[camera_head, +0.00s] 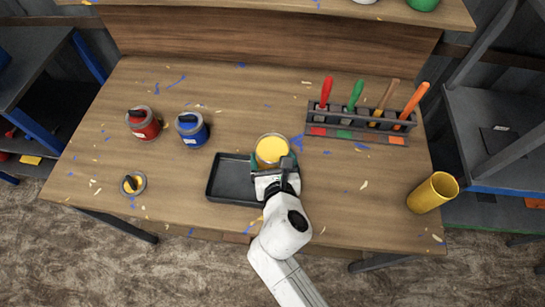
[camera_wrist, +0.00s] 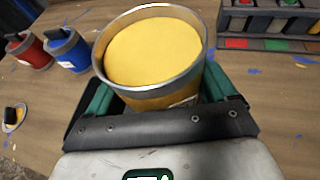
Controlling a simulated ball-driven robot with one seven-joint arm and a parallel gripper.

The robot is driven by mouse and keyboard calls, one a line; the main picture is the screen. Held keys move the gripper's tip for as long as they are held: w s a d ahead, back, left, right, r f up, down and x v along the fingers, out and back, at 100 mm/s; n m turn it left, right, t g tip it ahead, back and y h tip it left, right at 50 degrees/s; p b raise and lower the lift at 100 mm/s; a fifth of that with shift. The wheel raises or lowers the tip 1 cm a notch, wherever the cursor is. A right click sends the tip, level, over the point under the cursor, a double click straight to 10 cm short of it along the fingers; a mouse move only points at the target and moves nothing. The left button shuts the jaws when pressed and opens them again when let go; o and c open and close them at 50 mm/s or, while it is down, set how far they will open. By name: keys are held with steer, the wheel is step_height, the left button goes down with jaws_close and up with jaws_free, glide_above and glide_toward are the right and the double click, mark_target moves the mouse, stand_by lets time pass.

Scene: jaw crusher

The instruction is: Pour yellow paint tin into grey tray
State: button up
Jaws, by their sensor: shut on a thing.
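The yellow paint tin (camera_head: 272,150) is an open metal can, full of yellow paint, over the right edge of the grey tray. My gripper (camera_head: 272,165) is shut on its sides. In the wrist view the tin (camera_wrist: 155,98) stands between the green-padded fingers (camera_wrist: 160,88), close to upright, with the paint inside its rim. The grey tray (camera_head: 228,180) is a dark, shallow, rectangular pan on the table. Its visible part looks empty; its right end is hidden behind the tin and gripper. I cannot tell how high the tin is above the table.
A red tin (camera_head: 143,124) and a blue tin (camera_head: 192,131) stand to the left, near a round lid-like piece (camera_head: 132,184). A tool rack (camera_head: 350,128) stands at the right, with a yellow cylinder (camera_head: 432,193) at the right edge. The table's front left is mostly clear.

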steer(key=shift+f+b, duration=1.3)
steer(key=shift+b, duration=0.05)
steer(key=shift+d+r+p, duration=0.1)
steer(key=shift+r+p, duration=0.45)
steer(key=shift+p, duration=0.35)
steer(key=shift+d+n+h+p, duration=0.3)
steer(key=shift+n+p, duration=0.1)
steer(key=shift+n, duration=0.2)
steer(key=shift+w+d+r+n+t+h+p, duration=0.15)
steer(key=shift+d+r+n+t+h+p, duration=0.3)
steer(key=shift+p, duration=0.85)
steer(key=shift+d+r+n+t+h+p, duration=0.15)
steer(key=shift+n+h+p, duration=0.25)
steer(key=shift+n+p, duration=0.3)
steer(key=shift+d+f+n+t+h+p, duration=0.1)
steer(key=shift+n+h+p, duration=0.25)
steer(key=shift+n+p, duration=0.3)
stand_by(2.5)
